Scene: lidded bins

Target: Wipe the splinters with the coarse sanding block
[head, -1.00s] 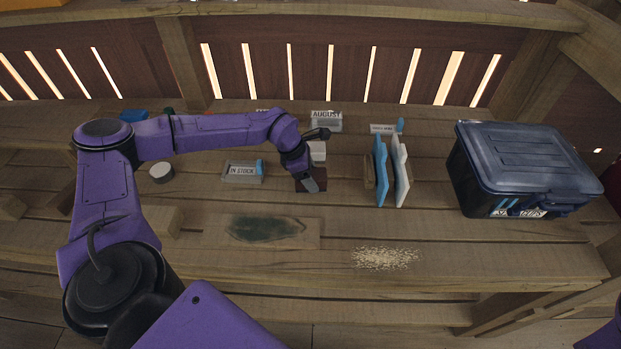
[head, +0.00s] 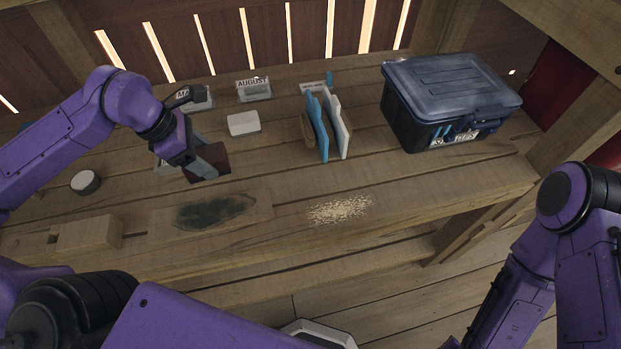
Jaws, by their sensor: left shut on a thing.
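The splinters (head: 340,210) are a pale scattered patch on the front of the wooden bench, right of centre. My left gripper (head: 197,166) is shut on a dark reddish-brown block (head: 212,158), which looks like the coarse sanding block. It holds the block left of and behind the splinters, apart from them. The fingers cover part of the block, and I cannot tell its exact height over the bench. My right arm shows at the right edge, but its gripper is out of view.
A dark green stain (head: 214,211) lies left of the splinters. A white block (head: 243,123), an AUGUST sign (head: 253,89) and upright blue and white panels (head: 318,128) stand behind. A lidded blue bin (head: 447,100) is at right. A round tin (head: 85,183) is at left.

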